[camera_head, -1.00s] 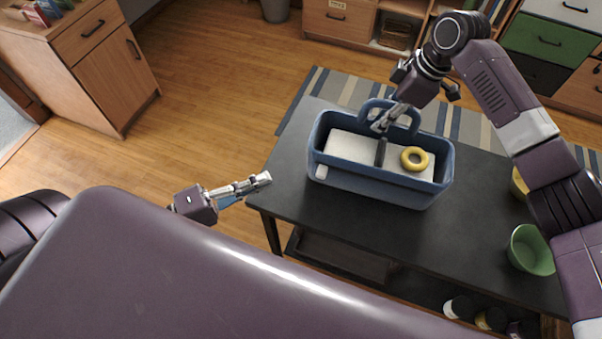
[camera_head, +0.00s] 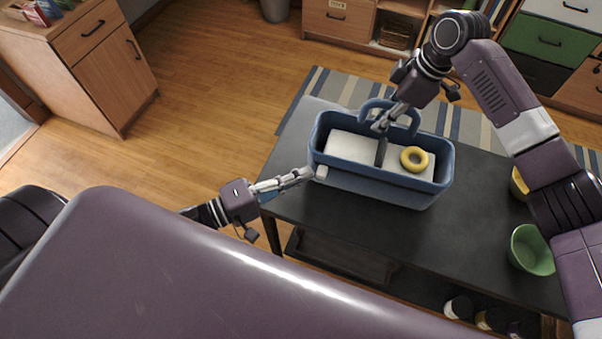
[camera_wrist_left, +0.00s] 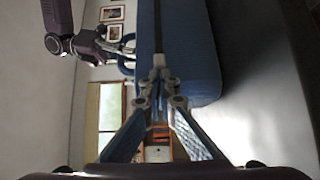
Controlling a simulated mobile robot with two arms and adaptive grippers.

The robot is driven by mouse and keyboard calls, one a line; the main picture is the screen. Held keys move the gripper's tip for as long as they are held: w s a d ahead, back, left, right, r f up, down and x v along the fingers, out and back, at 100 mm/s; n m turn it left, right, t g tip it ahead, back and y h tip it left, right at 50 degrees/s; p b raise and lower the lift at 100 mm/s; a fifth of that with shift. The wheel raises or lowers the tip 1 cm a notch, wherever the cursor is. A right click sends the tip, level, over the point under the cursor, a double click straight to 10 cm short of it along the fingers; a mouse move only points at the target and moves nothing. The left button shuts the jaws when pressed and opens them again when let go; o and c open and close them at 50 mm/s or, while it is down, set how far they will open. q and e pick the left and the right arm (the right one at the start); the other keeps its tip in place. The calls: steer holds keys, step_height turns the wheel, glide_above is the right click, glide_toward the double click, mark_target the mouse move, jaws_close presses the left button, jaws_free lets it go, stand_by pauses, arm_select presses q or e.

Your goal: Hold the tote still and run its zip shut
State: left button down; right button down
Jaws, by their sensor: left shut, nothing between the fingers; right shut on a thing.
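The blue tote (camera_head: 385,187) stands on the dark table with its top open, showing a pale inside. It also shows in the left wrist view (camera_wrist_left: 203,55), with a dark line along it. A small whitish tab (camera_head: 321,172), perhaps the zip pull, is at its near left corner. My left gripper (camera_head: 308,174) is shut and empty, its tips close beside that tab; whether they touch is unclear. It also shows in the left wrist view (camera_wrist_left: 158,72). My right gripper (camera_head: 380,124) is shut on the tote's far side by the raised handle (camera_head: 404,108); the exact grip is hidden.
A yellow ring (camera_head: 413,159) lies inside the tote, right of a dark strip (camera_head: 381,152). A green bowl (camera_head: 531,250) and a partly hidden yellow one (camera_head: 519,184) stand at the table's (camera_head: 460,235) right. The tabletop in front of the tote is clear.

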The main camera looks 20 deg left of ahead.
steer(key=shift+r, duration=0.1)
arm_select(q)
steer(key=d, duration=0.8)
steer(key=w+d, duration=0.1)
steer(key=d, duration=1.5)
steer(key=shift+w+d+f, duration=0.1)
steer(key=shift+w, duration=0.25)
arm_select(e)
steer(key=shift+a, duration=0.1)
arm_select(q)
steer(key=shift+a, duration=0.4)
steer(key=a, duration=0.2)
steer(key=s+a, duration=0.1)
steer(key=a, duration=0.1)
steer(key=shift+f, duration=0.15)
steer(key=v, duration=0.9)
steer(key=shift+r, duration=0.2)
arm_select(e)
steer(key=c, duration=1.8)
jaws_free()
